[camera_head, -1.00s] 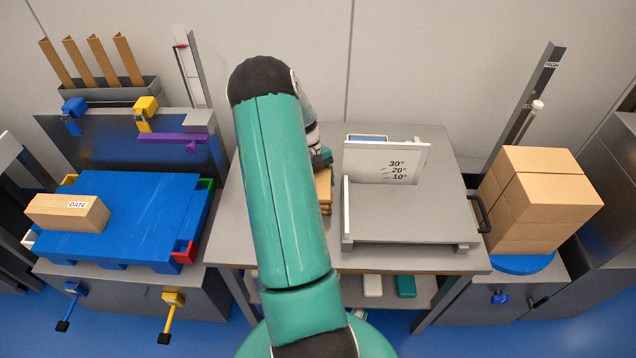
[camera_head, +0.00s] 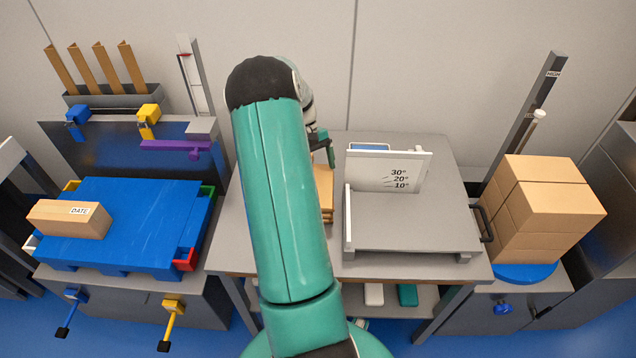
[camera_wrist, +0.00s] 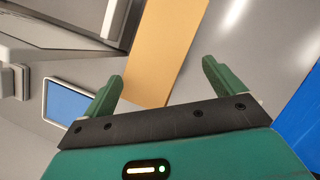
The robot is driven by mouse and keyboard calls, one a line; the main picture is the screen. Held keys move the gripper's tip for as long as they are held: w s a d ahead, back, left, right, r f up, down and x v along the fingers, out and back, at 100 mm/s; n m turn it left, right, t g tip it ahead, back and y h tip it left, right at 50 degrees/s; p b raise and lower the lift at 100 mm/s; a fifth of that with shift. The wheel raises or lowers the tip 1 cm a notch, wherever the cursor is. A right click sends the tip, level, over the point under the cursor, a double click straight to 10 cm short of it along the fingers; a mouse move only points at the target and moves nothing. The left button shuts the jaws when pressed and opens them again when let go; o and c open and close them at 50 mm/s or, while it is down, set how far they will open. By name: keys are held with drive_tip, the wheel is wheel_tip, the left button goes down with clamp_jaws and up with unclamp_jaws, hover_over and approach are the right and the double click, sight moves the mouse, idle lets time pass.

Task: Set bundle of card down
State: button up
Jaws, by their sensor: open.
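The bundle of card (camera_head: 325,192) is a tan stack lying on the grey table (camera_head: 240,240), just left of the white-sided angled stand. My arm hides part of it in the head view. In the wrist view the bundle (camera_wrist: 165,50) is a long tan strip running up from between the fingertips. My gripper (camera_wrist: 160,82) is open, with one green finger on each side of the bundle's near end and gaps showing. In the head view my gripper (camera_head: 325,145) is at the bundle's far end, mostly hidden behind my arm.
The angled stand (camera_head: 410,225) with degree marks fills the table's right part. A blue pallet (camera_head: 140,215) on the left bears a box marked DATE (camera_head: 68,219). Stacked cartons (camera_head: 545,210) stand on a blue disc at right. A small blue screen (camera_wrist: 66,103) is near the fingers.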

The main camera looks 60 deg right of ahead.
drive_tip(key=shift+v, duration=1.85)
